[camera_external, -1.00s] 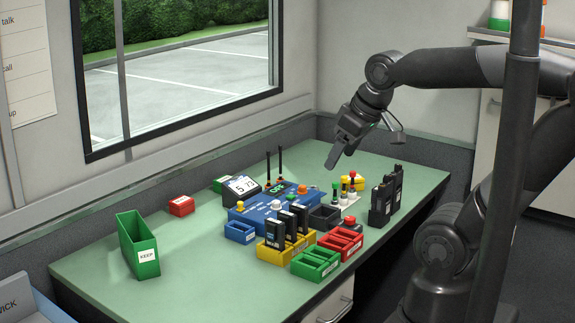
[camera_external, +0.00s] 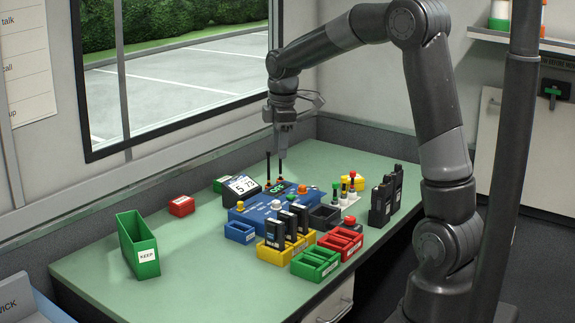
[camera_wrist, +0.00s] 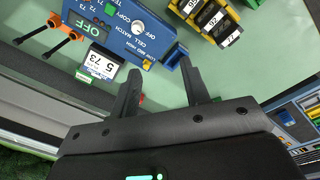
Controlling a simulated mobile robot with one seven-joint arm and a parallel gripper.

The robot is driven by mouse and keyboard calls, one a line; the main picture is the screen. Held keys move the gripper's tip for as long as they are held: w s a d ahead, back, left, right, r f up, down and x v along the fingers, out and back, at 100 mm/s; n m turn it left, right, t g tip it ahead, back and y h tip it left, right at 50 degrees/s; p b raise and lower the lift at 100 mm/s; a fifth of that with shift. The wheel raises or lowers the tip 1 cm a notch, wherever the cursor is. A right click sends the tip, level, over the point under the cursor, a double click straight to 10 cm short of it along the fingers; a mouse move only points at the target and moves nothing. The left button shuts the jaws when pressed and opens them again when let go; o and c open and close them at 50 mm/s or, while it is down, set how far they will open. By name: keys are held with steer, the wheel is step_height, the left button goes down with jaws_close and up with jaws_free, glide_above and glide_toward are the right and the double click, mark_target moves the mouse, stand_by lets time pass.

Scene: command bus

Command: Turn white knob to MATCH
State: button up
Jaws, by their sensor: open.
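The blue console (camera_external: 257,214) sits in the middle of the green bench, with lamps and antennas on it. I cannot tell which mark the knob points to. My gripper (camera_external: 284,152) hangs above the back of the console, pointing down. In the wrist view my gripper's fingers (camera_wrist: 159,67) are spread and empty, apart from the knob, which lies beyond the fingertips.
A small display reading 5 73 (camera_external: 242,188) stands beside the console, and two upright antennas rise near my gripper. Radios (camera_external: 385,200), a yellow battery rack (camera_external: 270,253), red and green trays and a green KEEP bin (camera_external: 138,245) stand around.

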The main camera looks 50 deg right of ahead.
mark_target(276, 202)
steer(key=w+d+f+n+g, duration=0.1)
steer(key=w+d+f+n, duration=0.2)
steer(key=w+d+f, duration=0.3)
steer(key=f, duration=0.4)
steer(key=a+f, duration=0.1)
steer(key=f, duration=0.2)
steer(key=s+f, duration=0.1)
steer(key=f, duration=0.3)
steer(key=shift+a+f, duration=0.2)
steer(key=shift+f, duration=0.15)
steer(key=shift+c, duration=0.4)
jaws_close()
